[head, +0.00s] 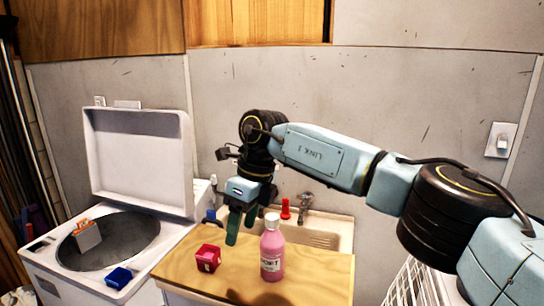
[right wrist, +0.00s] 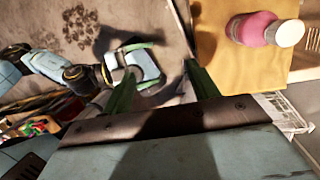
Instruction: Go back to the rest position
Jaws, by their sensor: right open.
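My right gripper (head: 240,232) points down over the wooden counter, just left of the pink bottle (head: 271,252). Its green fingers are apart with nothing held between them. In the right wrist view the right gripper's fingers (right wrist: 159,70) are also spread, and the bottle (right wrist: 255,28) lies beyond them at the upper right. The left arm is outside the head view.
A red box (head: 208,258) stands on the wooden counter (head: 322,278), left of the bottle. Behind are a sink (head: 318,238), faucet (head: 305,203) and red item (head: 285,208). The open washer (head: 75,277) at left holds a grey box (head: 87,236); a blue box (head: 118,277) sits on its rim.

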